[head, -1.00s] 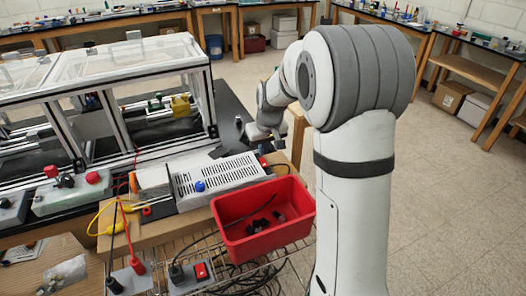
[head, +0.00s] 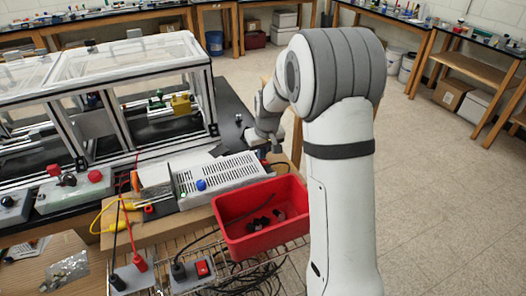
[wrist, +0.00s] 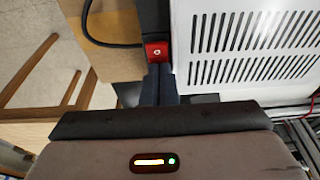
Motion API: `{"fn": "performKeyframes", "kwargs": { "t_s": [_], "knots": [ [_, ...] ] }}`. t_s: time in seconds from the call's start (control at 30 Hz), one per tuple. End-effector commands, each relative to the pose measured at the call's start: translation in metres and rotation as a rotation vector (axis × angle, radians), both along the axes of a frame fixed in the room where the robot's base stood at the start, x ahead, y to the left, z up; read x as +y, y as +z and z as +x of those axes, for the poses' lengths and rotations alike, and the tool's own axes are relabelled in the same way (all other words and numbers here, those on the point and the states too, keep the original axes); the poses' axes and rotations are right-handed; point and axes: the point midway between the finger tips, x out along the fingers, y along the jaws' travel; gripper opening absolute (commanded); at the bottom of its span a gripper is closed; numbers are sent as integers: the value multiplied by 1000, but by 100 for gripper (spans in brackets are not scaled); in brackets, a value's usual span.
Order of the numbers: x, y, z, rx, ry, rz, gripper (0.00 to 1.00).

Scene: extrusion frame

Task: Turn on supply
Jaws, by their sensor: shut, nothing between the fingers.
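The supply (head: 222,178) is a white slotted metal box with a blue knob on its front, on the cardboard-coloured board at the bench edge. Its slotted top fills the upper right of the wrist view (wrist: 245,45). A red rocker switch (wrist: 156,50) with a pale round mark is at the supply's end, beside a black cable. My gripper (wrist: 160,70) is shut and empty, with its dark fingertips right at the switch's near edge. I cannot tell whether they touch it. In the head view my gripper (head: 264,138) is at the supply's far right end, and the switch is hidden.
A red bin (head: 262,236) with small black parts stands in front of the supply on a wire rack. A clear-panelled extrusion frame (head: 120,80) stands behind and left. Red, black and yellow leads run at the left. Floor on the right is open.

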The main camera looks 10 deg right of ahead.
Motion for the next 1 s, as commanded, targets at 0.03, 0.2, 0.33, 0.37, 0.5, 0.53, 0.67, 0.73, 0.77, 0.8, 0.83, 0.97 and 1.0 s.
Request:
{"fn": "performKeyframes", "kwargs": {
  "t_s": [0.03,0.2,0.33,0.37,0.5,0.53,0.67,0.73,0.77,0.8,0.83,0.97,1.0],
  "knots": [
    [0,-1,-1,3,0,0,0],
    [-1,-2,-5,4,0,0,0],
    [-2,-1,-11,4,-1,0,0],
    [-2,-1,-13,4,-1,0,0],
    [-3,0,-17,4,0,0,0],
    [-3,0,-17,4,0,0,0],
    [-3,0,-17,3,0,0,0],
    [-3,1,-17,3,0,0,0],
    [-3,1,-17,3,0,0,0],
    [-3,2,-17,2,0,0,0],
    [-3,3,-17,2,0,0,0],
    [-4,18,-19,2,0,0,0],
    [-4,26,-20,1,0,0,0]
  ]
}}
